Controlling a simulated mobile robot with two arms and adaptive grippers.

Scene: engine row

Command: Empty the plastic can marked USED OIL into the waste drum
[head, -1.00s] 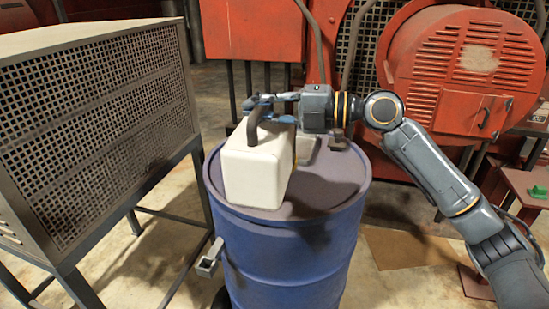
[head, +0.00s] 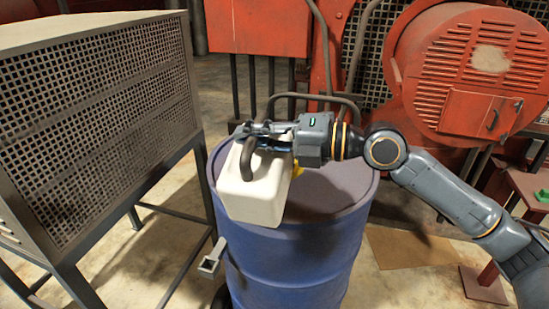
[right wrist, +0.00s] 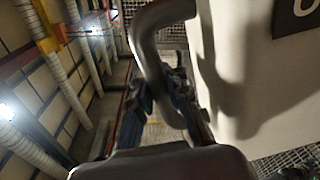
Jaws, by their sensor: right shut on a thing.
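A white plastic can (head: 252,196) with a dark handle (head: 248,160) is tilted over the top of the blue waste drum (head: 290,268). My right gripper (head: 264,134) is shut on the can's handle, coming in from the right. A bit of yellow (head: 298,168) shows at the can's right side, partly hidden by the gripper. In the right wrist view, the fingers (right wrist: 165,108) are at the curved handle, and the can's pale wall (right wrist: 250,90) carries a dark label cut off by the frame edge. The drum's opening cannot be made out. My left gripper is not in view.
A grey mesh cabinet (head: 95,120) on legs stands close at the left. Red machinery (head: 465,75) and pipes stand behind the drum. A small metal bracket (head: 212,260) juts from the drum's left side. Brown cardboard (head: 410,248) lies on the floor at the right.

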